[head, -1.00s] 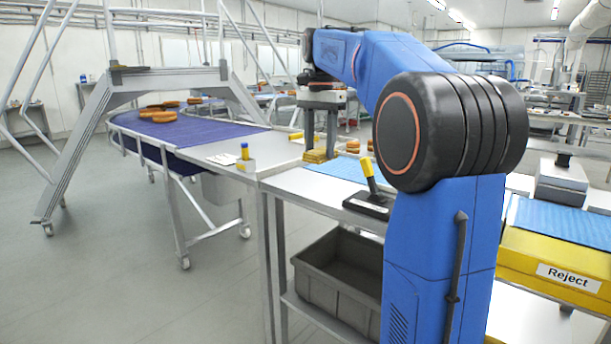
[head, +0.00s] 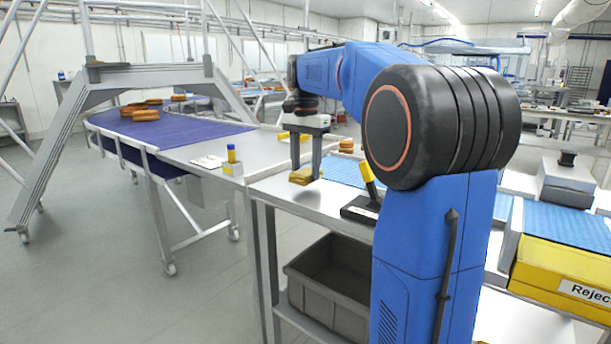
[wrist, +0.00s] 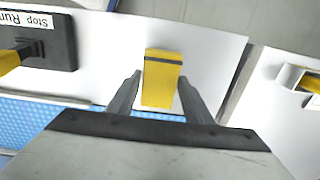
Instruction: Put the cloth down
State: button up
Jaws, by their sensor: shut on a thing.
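The cloth (head: 301,178) is a small folded yellow pad. My gripper (head: 306,172) points down and is shut on it, over the near end of the steel table (head: 268,189). A dark shadow lies on the table under the cloth, which looks a little above the surface. In the wrist view the cloth (wrist: 161,88) sits between the two fingers of my gripper (wrist: 159,80), with a dark band across one end. Bare pale tabletop shows around it.
A black Stop/Run lever box (head: 358,210) with a yellow handle stands right of the cloth. A blue belt (head: 345,171) lies behind. Tabletop left of the box is clear.

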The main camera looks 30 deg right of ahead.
aim_at(306, 171)
jog(key=shift+f, duration=1.3)
jog(key=o, duration=1)
jog(key=shift+f, duration=0.1)
notch_tip(306, 171, up, 12)
jog(key=shift+r, duration=0.1)
